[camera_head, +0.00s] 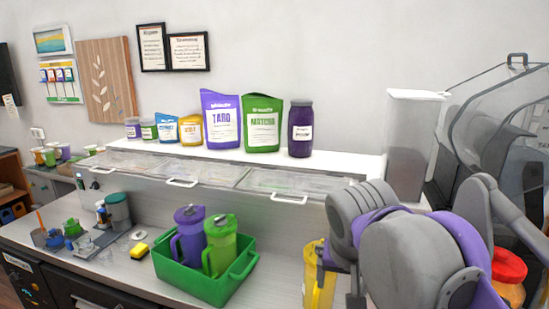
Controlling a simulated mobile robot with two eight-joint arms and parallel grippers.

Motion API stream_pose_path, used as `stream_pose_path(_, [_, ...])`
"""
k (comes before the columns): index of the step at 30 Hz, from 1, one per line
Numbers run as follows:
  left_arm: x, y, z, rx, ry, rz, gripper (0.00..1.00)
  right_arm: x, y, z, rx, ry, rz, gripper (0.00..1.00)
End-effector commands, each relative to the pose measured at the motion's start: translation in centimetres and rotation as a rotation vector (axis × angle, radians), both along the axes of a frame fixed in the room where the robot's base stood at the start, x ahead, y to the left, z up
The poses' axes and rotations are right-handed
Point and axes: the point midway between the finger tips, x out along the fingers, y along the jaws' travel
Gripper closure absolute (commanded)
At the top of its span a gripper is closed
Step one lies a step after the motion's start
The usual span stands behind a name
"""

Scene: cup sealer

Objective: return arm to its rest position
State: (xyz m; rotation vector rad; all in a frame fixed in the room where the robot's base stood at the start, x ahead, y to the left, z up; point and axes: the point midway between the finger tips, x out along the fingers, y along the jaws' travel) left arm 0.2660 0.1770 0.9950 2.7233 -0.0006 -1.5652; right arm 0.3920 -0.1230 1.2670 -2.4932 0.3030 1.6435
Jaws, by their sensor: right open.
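My right arm, grey with purple bands, fills the lower right of the head view and hides part of the counter. My right gripper (339,284) is at its left end, dark, pointing down and open, with no object visible between its fingers. A yellow pitcher (314,284) stands beside and partly behind the gripper; I cannot tell whether they touch. My left gripper is not in view.
A green bin (190,287) holds a purple pitcher (188,240) and a green pitcher (219,245). Several pouches and jars line the shelf behind. A white dispenser (410,140) and a red lid (509,266) are at right.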

Motion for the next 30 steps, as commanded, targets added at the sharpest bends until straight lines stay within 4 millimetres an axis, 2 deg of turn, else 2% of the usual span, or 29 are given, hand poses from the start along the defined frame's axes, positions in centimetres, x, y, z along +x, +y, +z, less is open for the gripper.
stream_pose_path(1, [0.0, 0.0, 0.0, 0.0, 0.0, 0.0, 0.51, -0.6, -0.6, -1.9, 0.003, -0.004, 0.012, 0.17])
stream_pose_path(5, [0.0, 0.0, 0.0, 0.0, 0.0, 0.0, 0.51, -2.3, -1.9, -7.1, 0.004, -0.022, 0.066, 0.17])
stream_pose_path(7, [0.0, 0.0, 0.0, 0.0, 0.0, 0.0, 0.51, -3.7, -2.6, -10.4, 0.005, -0.036, 0.098, 0.17])
stream_pose_path(12, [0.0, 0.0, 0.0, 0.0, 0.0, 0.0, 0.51, -8.2, -4.3, -19.6, -0.004, -0.079, 0.177, 0.17])
stream_pose_path(15, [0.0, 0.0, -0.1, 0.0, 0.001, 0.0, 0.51, -10.6, -4.9, -23.8, -0.013, -0.1, 0.212, 0.17])
stream_pose_path(18, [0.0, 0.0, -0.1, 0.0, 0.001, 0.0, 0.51, -12.0, -5.2, -26.2, -0.018, -0.114, 0.234, 0.17])
stream_pose_path(21, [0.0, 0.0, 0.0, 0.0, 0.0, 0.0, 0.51, -12.6, -5.3, -27.2, -0.021, -0.121, 0.243, 0.17])
stream_pose_path(30, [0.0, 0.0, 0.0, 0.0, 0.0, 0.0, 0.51, -12.7, -5.3, -27.3, -0.023, -0.122, 0.246, 0.17])
